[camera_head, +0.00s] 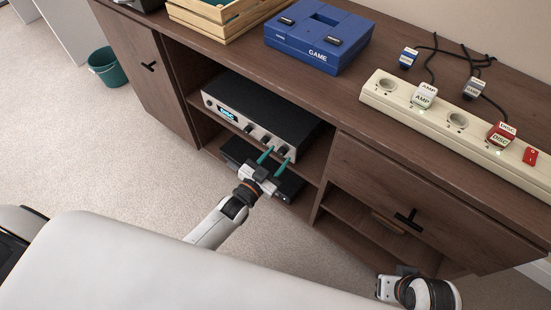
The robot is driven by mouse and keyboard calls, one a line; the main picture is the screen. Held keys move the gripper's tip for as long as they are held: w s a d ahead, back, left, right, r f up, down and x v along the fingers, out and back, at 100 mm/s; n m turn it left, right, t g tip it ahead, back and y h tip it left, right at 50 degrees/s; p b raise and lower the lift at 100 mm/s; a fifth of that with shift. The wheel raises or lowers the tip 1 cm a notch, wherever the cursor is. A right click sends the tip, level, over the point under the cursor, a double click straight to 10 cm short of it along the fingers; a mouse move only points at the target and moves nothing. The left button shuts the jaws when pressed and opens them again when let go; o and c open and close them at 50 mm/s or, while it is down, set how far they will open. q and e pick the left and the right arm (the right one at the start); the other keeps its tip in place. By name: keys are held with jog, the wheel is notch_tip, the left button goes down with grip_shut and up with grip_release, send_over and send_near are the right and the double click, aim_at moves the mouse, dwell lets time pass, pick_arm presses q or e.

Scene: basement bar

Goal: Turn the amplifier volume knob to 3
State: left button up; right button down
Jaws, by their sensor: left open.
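The amplifier (268,108) is a silver-fronted box with a dark top and a small lit blue display (227,115). It sits on the upper open shelf of the brown cabinet. Several dark knobs line the right part of its front; their scale marks are too small to read. My left gripper (274,158) has two teal fingers, spread apart, pointing at the knobs at the right end of the front. The fingertips are close to the knobs; I cannot tell whether they touch. My right arm (430,293) shows at the bottom right, its fingers not clearly visible.
A black device (291,186) lies on the shelf below. On the cabinet top (215,48) stand a wooden crate (232,28), a blue GAME console (318,33) and a power strip (395,99) with AMP and DISC plugs. A teal bin (108,67) stands on the carpet.

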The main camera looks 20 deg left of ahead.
pick_arm(q)
jog(key=shift+c, duration=0.4)
grip_shut()
jog(key=shift+m, duration=0.3)
